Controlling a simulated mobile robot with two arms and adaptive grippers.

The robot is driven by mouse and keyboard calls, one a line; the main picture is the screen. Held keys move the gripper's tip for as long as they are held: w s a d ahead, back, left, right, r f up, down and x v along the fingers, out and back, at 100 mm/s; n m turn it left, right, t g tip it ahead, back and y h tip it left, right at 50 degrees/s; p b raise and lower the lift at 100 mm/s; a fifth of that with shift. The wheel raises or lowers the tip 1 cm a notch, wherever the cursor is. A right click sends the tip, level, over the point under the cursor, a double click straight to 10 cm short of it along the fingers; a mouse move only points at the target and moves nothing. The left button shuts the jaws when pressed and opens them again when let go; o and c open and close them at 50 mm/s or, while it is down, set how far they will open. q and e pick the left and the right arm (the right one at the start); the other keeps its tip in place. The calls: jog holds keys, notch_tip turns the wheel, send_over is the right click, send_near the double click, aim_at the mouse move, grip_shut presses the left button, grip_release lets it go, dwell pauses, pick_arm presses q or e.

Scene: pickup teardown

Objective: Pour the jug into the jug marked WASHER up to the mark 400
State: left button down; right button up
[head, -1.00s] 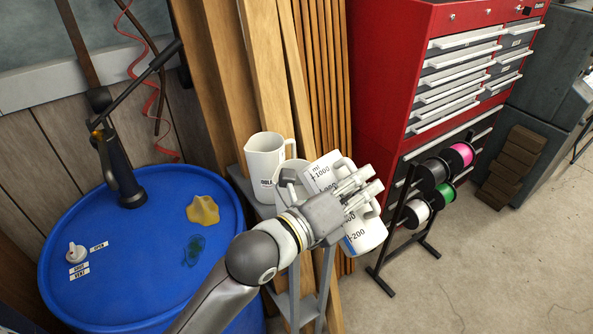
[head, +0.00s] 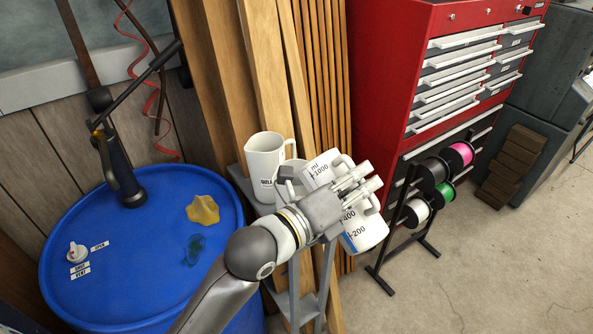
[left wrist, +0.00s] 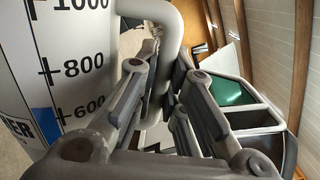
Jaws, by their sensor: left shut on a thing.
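My left gripper (head: 357,190) is shut on the handle of a white jug (head: 368,232) with black marks such as 200, 400 and 1000. The jug is held in the air, its top leaning left. In the left wrist view the held jug (left wrist: 75,35) shows marks 600 to 1000 and a cut-off label ending in "ER". A second white jug (head: 265,155) stands upright on a grey stand; its label is too small to read. No liquid level or stream can be made out. My right gripper is not in view.
The blue drum (head: 100,300) at left carries a pump, a yellow lump (head: 203,209) and a teal patch. Wooden planks (head: 262,80) lean behind the grey stand (head: 237,173). A red tool cabinet (head: 385,70) and a spool rack (head: 405,215) stand at right. The floor at lower right is free.

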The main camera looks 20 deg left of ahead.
pick_arm(q)
jog(key=shift+w+a+r+n+p, duration=0.1)
jog(key=shift+a+r+n+p, duration=0.1)
jog(key=shift+r+n+p, duration=0.15)
jog(key=shift+w+a+r+n+p, duration=0.15)
jog(key=shift+r+n, duration=0.1)
jog(key=shift+r, duration=0.2)
dwell(1.9)
